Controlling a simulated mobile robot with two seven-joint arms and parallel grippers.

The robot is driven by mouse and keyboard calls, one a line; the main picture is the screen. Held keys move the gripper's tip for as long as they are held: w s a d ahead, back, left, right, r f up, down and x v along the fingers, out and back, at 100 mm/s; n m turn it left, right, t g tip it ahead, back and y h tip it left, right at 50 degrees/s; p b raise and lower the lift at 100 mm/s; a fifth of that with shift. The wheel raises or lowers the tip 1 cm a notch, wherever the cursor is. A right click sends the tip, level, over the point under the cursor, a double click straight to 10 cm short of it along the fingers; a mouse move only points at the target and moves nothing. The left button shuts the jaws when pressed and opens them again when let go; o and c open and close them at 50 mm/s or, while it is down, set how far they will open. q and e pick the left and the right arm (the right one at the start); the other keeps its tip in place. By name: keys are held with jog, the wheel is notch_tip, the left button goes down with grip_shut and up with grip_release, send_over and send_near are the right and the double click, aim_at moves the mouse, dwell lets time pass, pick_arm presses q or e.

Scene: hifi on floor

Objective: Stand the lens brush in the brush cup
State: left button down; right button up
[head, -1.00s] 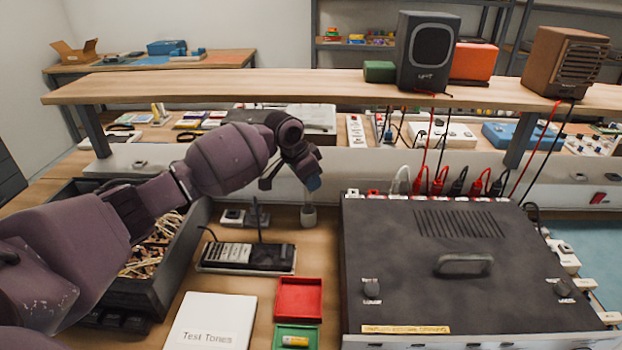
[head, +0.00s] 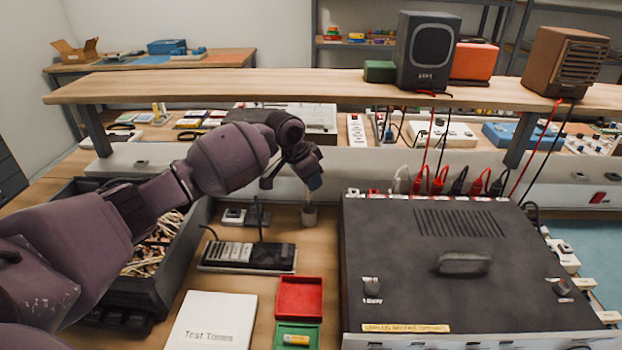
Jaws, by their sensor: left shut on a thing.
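My left gripper (head: 308,182) is at the back of the bench, below the shelf, shut on a narrow thing that its fingers mostly hide. This appears to be the lens brush (head: 307,196); a thin part of it shows below the fingers. The small greyish brush cup (head: 309,215) stands upright on the wood directly under the gripper. The brush's lower end meets the cup's mouth in the picture; I cannot tell how deep it sits. My right gripper is out of view.
A large dark amplifier (head: 460,235) stands right of the cup. A black-and-white device (head: 248,256), a red tray (head: 299,297) and a green tray (head: 296,335) lie in front. A dark bin (head: 195,240) is at left; the shelf (head: 300,88) spans above.

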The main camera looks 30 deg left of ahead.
aim_at(312, 194)
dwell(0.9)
pick_arm(q)
jog(key=shift+f, duration=0.1)
dwell(0.4)
jog(key=shift+f, duration=0.5)
dwell(0.4)
jog(key=shift+f, duration=0.4)
jog(key=shift+f, duration=0.45)
dwell(0.5)
jog(key=shift+f, duration=0.4)
jog(key=shift+f, duration=0.3)
dwell(0.6)
